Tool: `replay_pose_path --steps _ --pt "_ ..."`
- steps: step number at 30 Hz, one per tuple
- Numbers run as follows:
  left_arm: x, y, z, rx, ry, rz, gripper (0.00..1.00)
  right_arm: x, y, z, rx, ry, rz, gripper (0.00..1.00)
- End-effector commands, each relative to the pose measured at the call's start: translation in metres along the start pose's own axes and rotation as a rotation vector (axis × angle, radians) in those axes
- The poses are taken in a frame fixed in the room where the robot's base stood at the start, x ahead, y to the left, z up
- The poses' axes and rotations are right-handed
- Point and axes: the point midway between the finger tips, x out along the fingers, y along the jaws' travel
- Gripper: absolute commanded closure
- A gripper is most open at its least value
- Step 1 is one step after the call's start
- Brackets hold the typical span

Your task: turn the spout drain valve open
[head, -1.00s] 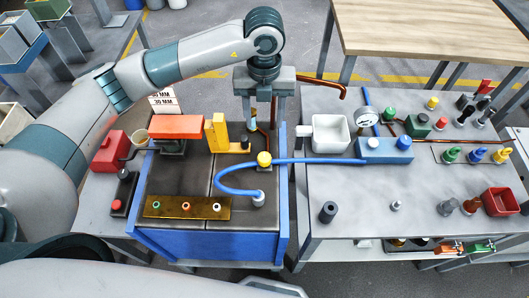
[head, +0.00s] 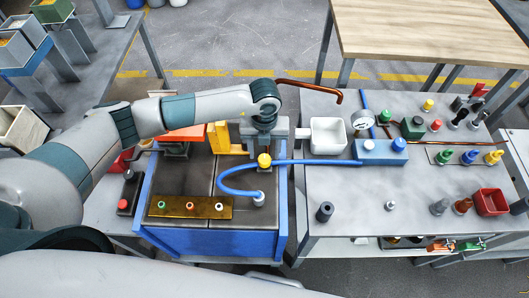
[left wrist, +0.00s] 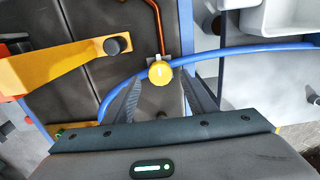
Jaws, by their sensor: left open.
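A round yellow knob (head: 264,160) with a pale mark on top looks like the drain valve. It stands on the back part of the dark-topped blue bench, where a blue hose (head: 310,161) passes. In the left wrist view the yellow knob (left wrist: 160,73) shows between the tips of my open left gripper (left wrist: 161,84), with a gap on both sides. In the head view my left gripper (head: 264,148) is just behind the knob, its fingers mostly hidden. I cannot tell the height between tips and knob. My right gripper is not in view.
A yellow bracket (left wrist: 70,62) with a black knob is left of the gripper. A copper pipe (left wrist: 155,25) runs behind the knob. A white box (head: 329,135) and blue block (head: 382,152) stand on the right table. A brass plate (head: 190,206) lies in front.

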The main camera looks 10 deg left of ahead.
Motion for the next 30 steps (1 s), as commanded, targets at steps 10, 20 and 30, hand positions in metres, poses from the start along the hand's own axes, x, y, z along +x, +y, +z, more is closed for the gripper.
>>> replay_pose_path --steps 10,20,30 --pt "0.029 -0.001 0.0 0.0 0.0 -0.001 0.49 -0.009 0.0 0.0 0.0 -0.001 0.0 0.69" --pt "0.031 0.0 0.0 0.0 0.0 -0.001 0.54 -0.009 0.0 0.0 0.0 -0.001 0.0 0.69" --pt "0.031 0.0 0.0 0.002 0.0 -0.001 0.9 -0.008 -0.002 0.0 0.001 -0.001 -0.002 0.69"
